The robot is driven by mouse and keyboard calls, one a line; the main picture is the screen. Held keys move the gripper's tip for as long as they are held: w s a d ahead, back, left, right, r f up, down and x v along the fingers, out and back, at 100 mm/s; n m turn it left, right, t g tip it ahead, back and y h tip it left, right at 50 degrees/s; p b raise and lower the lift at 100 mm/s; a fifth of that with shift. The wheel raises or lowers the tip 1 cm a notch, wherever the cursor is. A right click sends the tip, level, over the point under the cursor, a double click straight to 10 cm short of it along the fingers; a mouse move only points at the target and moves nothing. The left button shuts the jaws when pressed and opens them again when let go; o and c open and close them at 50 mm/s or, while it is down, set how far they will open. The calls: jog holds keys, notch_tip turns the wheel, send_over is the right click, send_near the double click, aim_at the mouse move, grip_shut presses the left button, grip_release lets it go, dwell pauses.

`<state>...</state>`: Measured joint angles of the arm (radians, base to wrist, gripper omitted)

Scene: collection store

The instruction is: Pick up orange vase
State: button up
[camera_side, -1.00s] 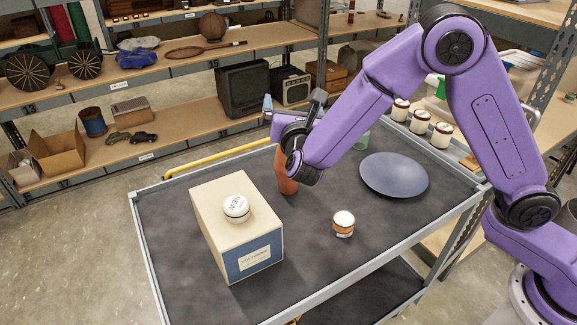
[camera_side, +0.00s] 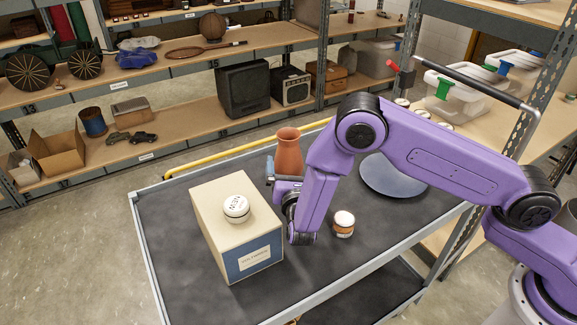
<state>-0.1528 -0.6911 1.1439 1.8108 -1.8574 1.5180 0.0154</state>
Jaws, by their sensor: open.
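The orange vase (camera_side: 289,150) stands upright at the back of the dark cart top (camera_side: 190,285), near the yellow rail. Its lower part is hidden behind my gripper and arm. My gripper (camera_side: 277,172) is open, low in front of the vase, with a grey finger showing at the vase's lower left. The other finger is mostly hidden by the arm. I cannot tell whether the fingers touch the vase or sit around it.
A beige and blue box (camera_side: 252,255) with a round white-topped item (camera_side: 236,208) on it stands close left of my gripper. A small white-lidded jar (camera_side: 343,223) is to the right. A blue-grey dish (camera_side: 375,181) lies behind my arm, partly hidden. The front left of the cart is clear.

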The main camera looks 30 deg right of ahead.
notch_tip(320, 180, down, 5)
jog(key=shift+w+d+f, duration=0.1)
jog(key=shift+w+f, duration=0.05)
jog(key=shift+w, duration=0.05)
jog(key=shift+x, duration=3.55)
jog(key=c, duration=0.9)
jog(key=shift+c, duration=0.5)
